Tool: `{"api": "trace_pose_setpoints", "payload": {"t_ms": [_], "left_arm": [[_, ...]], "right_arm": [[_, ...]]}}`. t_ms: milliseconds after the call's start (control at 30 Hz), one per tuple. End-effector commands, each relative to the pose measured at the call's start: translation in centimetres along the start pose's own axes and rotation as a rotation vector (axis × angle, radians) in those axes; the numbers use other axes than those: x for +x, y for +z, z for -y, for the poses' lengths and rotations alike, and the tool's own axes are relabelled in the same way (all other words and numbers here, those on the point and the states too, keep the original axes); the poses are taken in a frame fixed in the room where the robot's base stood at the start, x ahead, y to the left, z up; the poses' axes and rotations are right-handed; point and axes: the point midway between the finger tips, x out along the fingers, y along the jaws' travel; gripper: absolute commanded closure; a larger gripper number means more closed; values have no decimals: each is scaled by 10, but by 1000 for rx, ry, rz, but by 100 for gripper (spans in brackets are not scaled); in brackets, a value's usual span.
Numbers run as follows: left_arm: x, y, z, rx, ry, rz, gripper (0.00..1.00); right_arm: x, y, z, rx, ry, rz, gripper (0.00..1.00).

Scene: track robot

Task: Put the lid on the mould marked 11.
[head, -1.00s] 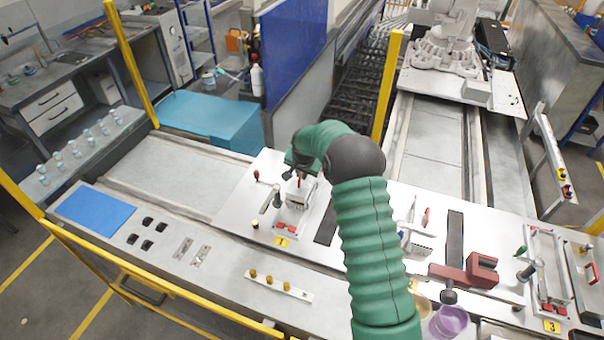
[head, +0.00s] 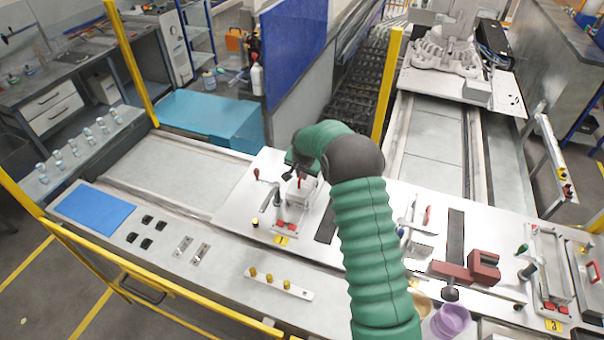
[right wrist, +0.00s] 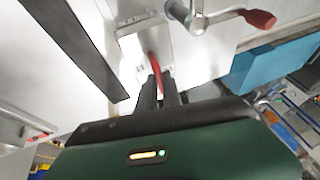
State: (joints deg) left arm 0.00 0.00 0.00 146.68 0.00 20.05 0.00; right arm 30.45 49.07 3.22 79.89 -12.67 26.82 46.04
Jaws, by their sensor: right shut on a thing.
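My right gripper (head: 299,176) is shut on the red handle of the lid; the handle also shows between the fingers in the right wrist view (right wrist: 155,66). A yellow tag (head: 281,241) in front of this mould is too small to read surely. My left gripper is out of view.
A crank clamp with a red knob (right wrist: 258,18) stands close beside the lid. A dark strip (head: 326,222) lies right of the mould. Farther right are a dark red clamp block (head: 484,268), a purple cup (head: 450,320) and another mould with tag 3 (head: 553,325).

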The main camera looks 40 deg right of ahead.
Motion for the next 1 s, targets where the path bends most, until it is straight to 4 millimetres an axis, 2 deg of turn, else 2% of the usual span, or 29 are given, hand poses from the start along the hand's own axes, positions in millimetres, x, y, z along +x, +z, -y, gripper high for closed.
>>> {"api": "trace_pose_setpoints", "payload": {"t_ms": [967, 1000], "left_arm": [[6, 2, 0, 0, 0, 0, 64], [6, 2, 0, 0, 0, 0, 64]], "right_arm": [[7, 2, -1, 1, -1, -2, 100], [6, 2, -1, 1, -1, -2, 89]]}}
